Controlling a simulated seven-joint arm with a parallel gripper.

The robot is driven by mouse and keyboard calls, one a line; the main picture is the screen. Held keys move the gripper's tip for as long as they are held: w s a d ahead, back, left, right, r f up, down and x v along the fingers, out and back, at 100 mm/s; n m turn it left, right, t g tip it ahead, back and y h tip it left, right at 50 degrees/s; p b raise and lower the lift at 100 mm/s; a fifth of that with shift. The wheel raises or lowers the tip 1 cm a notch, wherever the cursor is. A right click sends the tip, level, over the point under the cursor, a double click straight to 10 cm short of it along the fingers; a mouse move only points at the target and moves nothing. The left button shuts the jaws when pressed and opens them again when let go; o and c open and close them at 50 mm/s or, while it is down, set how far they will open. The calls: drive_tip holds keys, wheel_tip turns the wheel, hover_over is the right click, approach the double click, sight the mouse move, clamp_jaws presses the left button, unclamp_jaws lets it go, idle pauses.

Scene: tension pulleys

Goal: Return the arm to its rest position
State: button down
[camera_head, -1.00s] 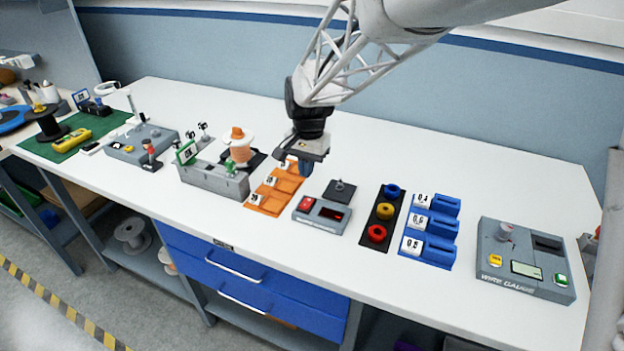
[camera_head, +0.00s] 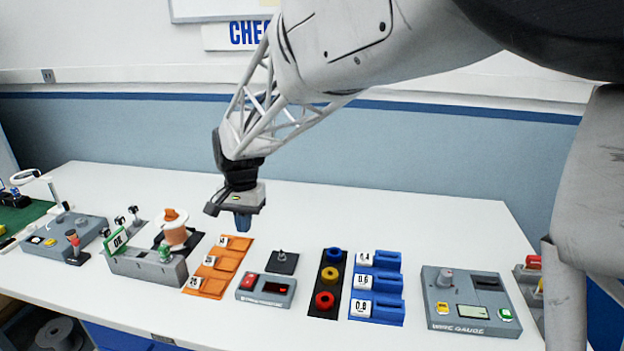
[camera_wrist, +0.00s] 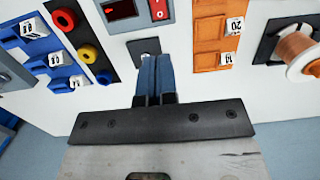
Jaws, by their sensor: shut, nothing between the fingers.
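My gripper (camera_head: 243,222) hangs above the white workbench (camera_head: 340,225), over the area between the orange bins and the small black plate with a knob. Its blue fingers point down and look closed together. In the wrist view my gripper (camera_wrist: 154,62) shows two blue fingers side by side with nothing between them. The fingertips appear near the small black plate (camera_wrist: 143,47) in that view, and they are apart from the bench in the head view. My pale lattice arm reaches in from the upper right.
Orange bins (camera_head: 216,266), a grey device with a red button (camera_head: 266,290), coloured rings on a black strip (camera_head: 329,275), blue bins (camera_head: 377,288) and the wire gauge (camera_head: 470,300) line the bench. A copper spool (camera_head: 174,232) stands left. The bench's back strip is clear.

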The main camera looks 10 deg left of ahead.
drive_tip(key=s+d+r+t, duration=0.1)
drive_tip(key=s+d+r, duration=0.1)
drive_tip(key=d, duration=0.7)
drive_tip(key=s+d+r, duration=0.2)
drive_tip(key=d, duration=0.7)
drive_tip(key=s+d+r+t, duration=0.1)
drive_tip(key=s+d+r, duration=0.1)
drive_tip(key=d, duration=0.8)
drive_tip(key=s+d+f+t, duration=0.1)
drive_tip(key=s+d+f, duration=0.1)
drive_tip(key=s+d, duration=1.6)
drive_tip(key=shift+d+f+t, duration=0.2)
drive_tip(key=shift+f+t, duration=0.05)
drive_tip(key=shift+t, duration=0.05)
